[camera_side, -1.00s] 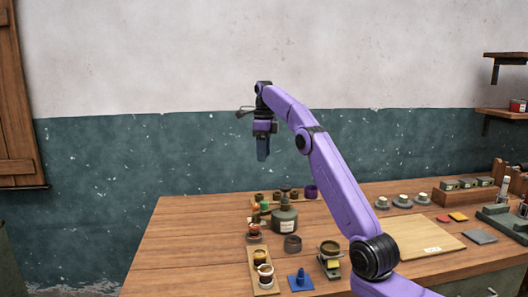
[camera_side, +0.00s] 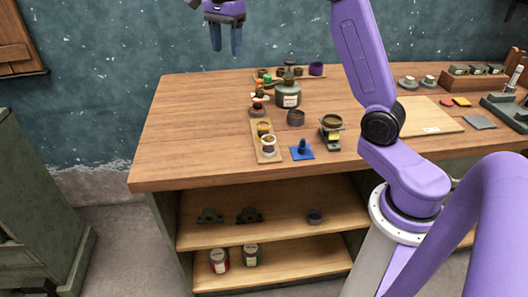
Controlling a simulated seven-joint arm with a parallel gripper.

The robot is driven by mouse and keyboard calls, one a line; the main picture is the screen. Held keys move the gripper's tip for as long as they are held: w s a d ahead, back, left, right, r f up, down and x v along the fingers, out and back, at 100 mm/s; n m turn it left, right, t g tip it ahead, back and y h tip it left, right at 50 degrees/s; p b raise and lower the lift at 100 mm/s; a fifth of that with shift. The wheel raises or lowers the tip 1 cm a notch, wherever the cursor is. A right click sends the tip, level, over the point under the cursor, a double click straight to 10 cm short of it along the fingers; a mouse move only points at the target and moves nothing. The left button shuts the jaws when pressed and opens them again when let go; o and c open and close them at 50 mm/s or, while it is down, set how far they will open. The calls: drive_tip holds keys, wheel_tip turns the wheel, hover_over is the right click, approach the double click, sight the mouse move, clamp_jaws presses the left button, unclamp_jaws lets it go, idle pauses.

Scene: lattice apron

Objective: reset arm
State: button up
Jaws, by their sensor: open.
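My gripper (camera_side: 226,45) is at the top of the view, in the air above the back left of the wooden bench (camera_side: 195,130). Its two dark fingers point down and stand apart, with nothing between them. The upper part of my purple arm is cut off by the top edge. A grey-green bottle with a pale label (camera_side: 288,96) stands on the bench, below and to the right of the gripper.
A wooden tray with small jars (camera_side: 267,155), a blue stand (camera_side: 302,149), a small dark bowl (camera_side: 296,117) and a pot on a stand (camera_side: 332,130) are at the front. A pale board (camera_side: 425,118) lies right of my arm. The bench's left end is bare.

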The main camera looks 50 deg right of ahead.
drive_tip(key=s+a+f+n, duration=0.3)
drive_tip(key=s+a+n, duration=0.4)
drive_tip(key=s+n, duration=0.15)
drive_tip(key=s+a+f+n, duration=0.3)
drive_tip(key=s+a+n, duration=0.3)
drive_tip(key=s+n, duration=0.3)
drive_tip(key=s+d+f+n, duration=0.1)
drive_tip(key=s+f+n, duration=0.2)
drive_tip(key=s+n, duration=0.3)
drive_tip(key=s+d+f+n, duration=0.2)
drive_tip(key=s+f+n, duration=0.2)
drive_tip(key=s, duration=0.9)
drive_tip(key=shift+s+f+n, duration=0.2)
drive_tip(key=shift+s+n, duration=0.05)
drive_tip(key=shift+n, duration=0.9)
